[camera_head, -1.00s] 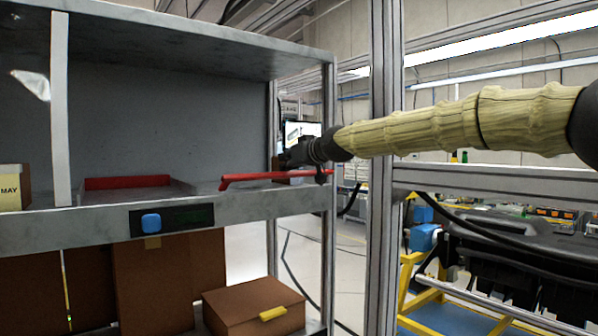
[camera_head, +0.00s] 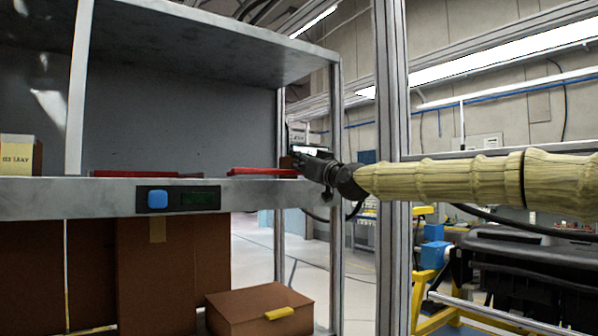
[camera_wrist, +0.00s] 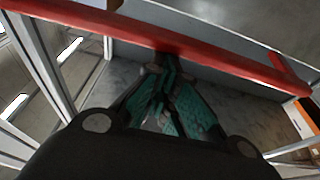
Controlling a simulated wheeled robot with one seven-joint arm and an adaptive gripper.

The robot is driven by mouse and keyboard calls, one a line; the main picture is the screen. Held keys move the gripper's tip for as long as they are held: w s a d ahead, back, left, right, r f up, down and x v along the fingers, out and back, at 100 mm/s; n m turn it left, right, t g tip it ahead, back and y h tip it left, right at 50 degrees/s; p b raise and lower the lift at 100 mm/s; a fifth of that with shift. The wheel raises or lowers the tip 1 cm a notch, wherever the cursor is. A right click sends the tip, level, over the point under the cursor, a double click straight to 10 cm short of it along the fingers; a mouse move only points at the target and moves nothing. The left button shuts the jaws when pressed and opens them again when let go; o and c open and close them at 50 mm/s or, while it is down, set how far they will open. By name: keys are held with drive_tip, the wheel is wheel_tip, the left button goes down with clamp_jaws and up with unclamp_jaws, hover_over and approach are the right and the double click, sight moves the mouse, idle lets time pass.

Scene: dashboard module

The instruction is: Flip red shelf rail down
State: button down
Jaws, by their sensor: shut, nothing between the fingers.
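The red shelf rail (camera_head: 262,171) lies at the right part of the shelf, near the level of the shelf's front edge. In the wrist view the rail (camera_wrist: 100,28) runs across the top, with a bent end at the right. My gripper (camera_head: 298,157) is at the rail's right end. In the wrist view my gripper's (camera_wrist: 166,66) green-padded fingers are shut and empty, with their tips at the rail's edge. I cannot tell whether they touch it. The rail's right end is partly hidden behind my gripper in the head view.
A metal shelf (camera_head: 105,207) carries a blue button (camera_head: 157,198) on its front. A second red strip (camera_head: 140,174) lies further left. A metal post (camera_head: 336,120) stands beside my gripper, and a thicker post (camera_head: 391,90) stands to the right. Brown boxes (camera_head: 262,306) sit below.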

drive_tip(key=shift+s+d+f+b, duration=0.1)
drive_tip(key=shift+f+b, duration=0.3)
drive_tip(key=shift+b, duration=0.15)
drive_tip(key=shift+s+d+f+b, duration=0.1)
drive_tip(key=shift+f+b, duration=0.3)
drive_tip(key=shift+b, duration=0.15)
drive_tip(key=shift+r, duration=0.1)
wheel_tip(320, 180, up, 4)
drive_tip(key=p, duration=0.2)
drive_tip(key=b+v, duration=0.2)
drive_tip(key=v, duration=0.8)
drive_tip(key=shift+f, duration=0.4)
drive_tip(key=shift+a, duration=0.1)
